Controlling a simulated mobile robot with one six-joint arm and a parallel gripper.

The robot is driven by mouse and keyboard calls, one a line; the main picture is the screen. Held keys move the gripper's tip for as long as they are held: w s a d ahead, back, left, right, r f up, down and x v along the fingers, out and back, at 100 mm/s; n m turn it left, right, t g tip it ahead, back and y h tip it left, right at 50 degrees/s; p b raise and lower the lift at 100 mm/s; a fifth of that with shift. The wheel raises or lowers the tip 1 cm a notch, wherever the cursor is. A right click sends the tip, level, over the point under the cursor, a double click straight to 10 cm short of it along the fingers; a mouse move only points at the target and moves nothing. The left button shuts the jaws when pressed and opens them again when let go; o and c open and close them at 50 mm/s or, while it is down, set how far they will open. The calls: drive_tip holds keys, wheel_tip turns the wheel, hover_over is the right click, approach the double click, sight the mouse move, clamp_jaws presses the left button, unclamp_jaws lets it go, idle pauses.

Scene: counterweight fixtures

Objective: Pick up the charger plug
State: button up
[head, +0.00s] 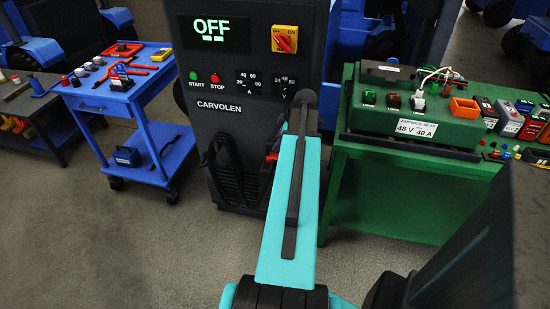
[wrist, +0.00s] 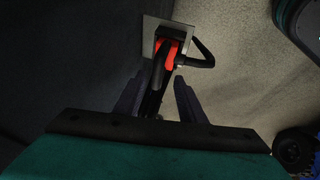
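The charger plug (wrist: 160,70), black with red parts, shows in the wrist view in front of a pale square plate (wrist: 184,35). A black cable loops off to its right. My gripper (wrist: 159,80) is open, with one dark finger on each side of the plug's lower part. A gap shows at the right finger; whether the left finger touches the plug I cannot tell. In the head view a small red part (head: 271,157) shows at the charger cabinet's right side, beside my teal arm, which hides most of the plug and my gripper.
The dark charger cabinet (head: 225,105) reads OFF, with cable hanging on its front. A green bench (head: 390,190) with a battery labelled 48 V 40 A (head: 420,115) stands at the right. A blue tool cart (head: 100,98) stands at the left. Floor between cart and cabinet is clear.

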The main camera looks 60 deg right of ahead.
drive_tip(key=shift+f, duration=0.1)
drive_tip(key=p, duration=0.1)
hover_over(275, 155)
drive_tip(key=shift+s+a+f, duration=0.1)
drive_tip(key=shift+f, duration=1)
drive_tip(key=shift+a+f, duration=0.1)
drive_tip(key=shift+f, duration=1)
clamp_jaws()
